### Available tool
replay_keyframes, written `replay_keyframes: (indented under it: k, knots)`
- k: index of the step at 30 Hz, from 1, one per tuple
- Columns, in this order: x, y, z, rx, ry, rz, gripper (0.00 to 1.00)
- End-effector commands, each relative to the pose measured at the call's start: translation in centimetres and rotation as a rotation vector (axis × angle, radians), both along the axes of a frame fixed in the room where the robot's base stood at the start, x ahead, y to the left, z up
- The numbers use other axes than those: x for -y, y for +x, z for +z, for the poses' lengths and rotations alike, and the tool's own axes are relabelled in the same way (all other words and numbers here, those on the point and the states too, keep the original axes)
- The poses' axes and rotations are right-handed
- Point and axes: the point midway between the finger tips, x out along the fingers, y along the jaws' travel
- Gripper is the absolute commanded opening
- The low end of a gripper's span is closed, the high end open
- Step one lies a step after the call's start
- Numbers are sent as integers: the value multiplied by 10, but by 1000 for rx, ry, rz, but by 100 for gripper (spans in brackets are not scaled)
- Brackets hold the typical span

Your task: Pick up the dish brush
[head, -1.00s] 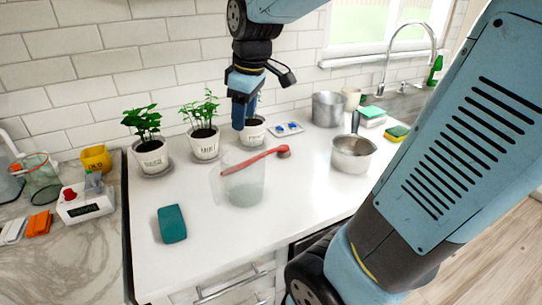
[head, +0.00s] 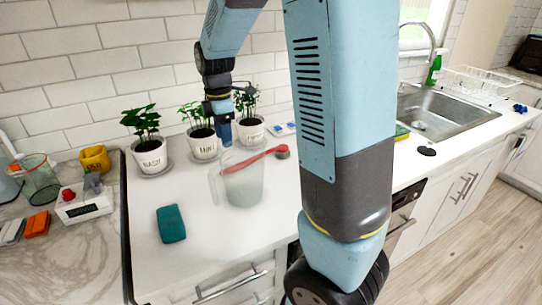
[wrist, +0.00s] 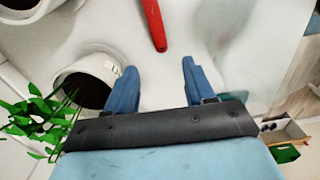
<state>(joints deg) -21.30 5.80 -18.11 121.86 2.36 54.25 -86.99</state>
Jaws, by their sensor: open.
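The dish brush (head: 255,160) has a red handle and a small brownish head (head: 282,152). In the head view it lies slanted across a clear pitcher (head: 243,185) on the white counter; whether it rests in or on the pitcher I cannot tell. My gripper (head: 222,138) points down just behind and above the handle's left end, in front of the potted plants. In the wrist view my gripper (wrist: 157,72) is open with nothing between its blue fingers. The red handle (wrist: 154,25) ends just ahead of the gap, apart from both fingers.
Potted plants stand close behind, among them the WASH pot (head: 150,157). A white pot (wrist: 90,80) is close to the left finger in the wrist view. A teal sponge (head: 171,223) lies at front left. The sink (head: 440,115) is at right. My arm hides the counter's middle right.

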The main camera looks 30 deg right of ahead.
Motion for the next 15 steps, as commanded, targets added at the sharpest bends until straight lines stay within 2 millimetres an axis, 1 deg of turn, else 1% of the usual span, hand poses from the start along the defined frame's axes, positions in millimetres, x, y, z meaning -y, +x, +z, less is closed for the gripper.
replay_keyframes:
  k: [1,3,7,10,15]
  knots:
    - [0,-1,-10,-3,0,0,54]
    - [0,-1,-22,-3,-1,-1,54]
    - [0,-1,-42,-2,-1,-1,54]
    - [0,-2,-52,-2,0,-2,54]
    - [0,-2,-59,0,0,-3,54]
